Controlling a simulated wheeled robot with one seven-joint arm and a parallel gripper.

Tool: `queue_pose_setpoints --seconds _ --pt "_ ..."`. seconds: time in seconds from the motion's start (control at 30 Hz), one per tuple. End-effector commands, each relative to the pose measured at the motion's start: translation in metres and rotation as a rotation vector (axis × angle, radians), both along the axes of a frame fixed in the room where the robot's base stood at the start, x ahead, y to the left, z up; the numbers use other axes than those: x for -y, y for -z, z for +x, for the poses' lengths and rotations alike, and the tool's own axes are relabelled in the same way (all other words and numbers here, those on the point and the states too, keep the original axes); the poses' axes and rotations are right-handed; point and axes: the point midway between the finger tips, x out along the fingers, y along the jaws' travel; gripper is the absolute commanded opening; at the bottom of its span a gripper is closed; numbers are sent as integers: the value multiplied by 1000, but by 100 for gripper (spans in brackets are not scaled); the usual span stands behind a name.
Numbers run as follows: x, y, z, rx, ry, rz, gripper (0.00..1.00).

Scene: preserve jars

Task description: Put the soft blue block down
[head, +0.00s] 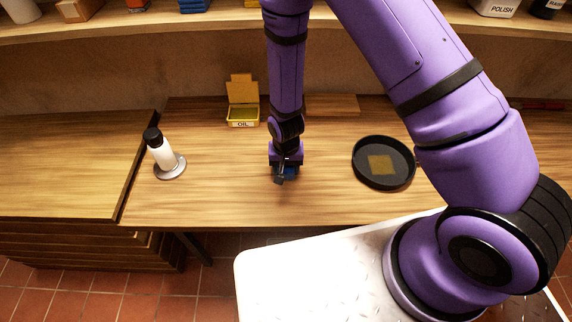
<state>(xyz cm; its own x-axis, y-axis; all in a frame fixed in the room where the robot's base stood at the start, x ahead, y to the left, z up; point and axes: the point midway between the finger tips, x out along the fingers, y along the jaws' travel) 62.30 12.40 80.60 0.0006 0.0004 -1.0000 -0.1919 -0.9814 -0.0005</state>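My gripper (281,178) points down over the middle of the wooden table. The soft blue block (292,172) shows as a small blue patch at its fingers, mostly hidden by the gripper. The fingers appear closed around the block. I cannot tell whether the block touches the table top or hangs just above it.
A black round tray (364,180) with a yellowish square (381,165) lies to the right. A white bottle with a black cap (161,153) stands on a grey disc (176,172) at left. An open yellow box marked OIL (243,115) stands behind. The table (225,190) is clear between them.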

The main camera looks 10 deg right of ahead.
Motion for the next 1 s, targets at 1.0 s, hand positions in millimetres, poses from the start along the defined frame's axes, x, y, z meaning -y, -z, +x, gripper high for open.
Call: queue_pose_setpoints --seconds 1.0 --pt "0 -82 1 3 -1 1 78"
